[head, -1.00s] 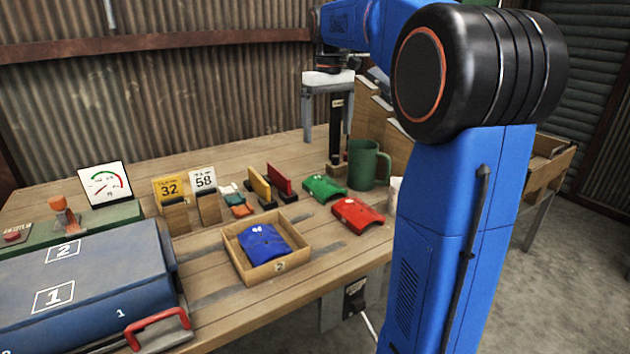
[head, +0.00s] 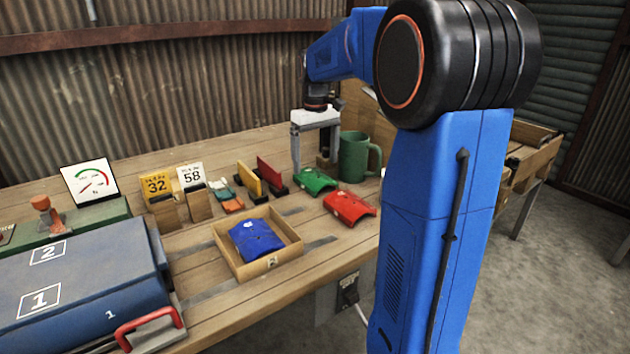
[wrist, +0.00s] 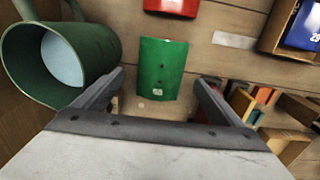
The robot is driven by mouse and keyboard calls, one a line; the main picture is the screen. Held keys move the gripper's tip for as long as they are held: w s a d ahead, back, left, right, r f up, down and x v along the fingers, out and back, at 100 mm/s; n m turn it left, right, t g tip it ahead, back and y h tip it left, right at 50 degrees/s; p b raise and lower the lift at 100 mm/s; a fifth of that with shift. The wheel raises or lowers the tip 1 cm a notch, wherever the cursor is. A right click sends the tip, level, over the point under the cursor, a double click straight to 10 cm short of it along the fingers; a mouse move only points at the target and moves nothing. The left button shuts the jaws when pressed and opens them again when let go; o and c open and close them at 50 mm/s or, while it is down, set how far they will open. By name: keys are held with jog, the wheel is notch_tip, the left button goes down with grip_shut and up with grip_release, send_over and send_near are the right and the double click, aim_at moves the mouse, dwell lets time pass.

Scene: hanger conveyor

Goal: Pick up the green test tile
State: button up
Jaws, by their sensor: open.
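The green test tile (head: 315,181) lies on the wooden workbench, left of the green mug and behind the red tile. In the wrist view the green tile (wrist: 162,68) shows between and beyond the fingertips, its curved top toward the camera. My gripper (head: 316,168) points down at the tile's back side, with its fingers apart. In the wrist view my gripper (wrist: 160,80) is open and empty. It does not appear to touch the tile, though its exact height above the bench is hard to tell.
The green mug (head: 354,158) stands close on the right. The red tile (head: 350,207) lies in front. Upright yellow (head: 249,181) and red (head: 269,174) pieces stand to the left. A wooden tray (head: 283,256) holds a blue folded item (head: 255,239). Bare bench lies between the tray and red tile.

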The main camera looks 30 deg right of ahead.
aim_at(315, 175)
jog(key=shift+a+f, duration=0.1)
jog(key=shift+f, duration=2.55)
jog(key=shift+w, duration=0.1)
jog(key=c, duration=1.3)
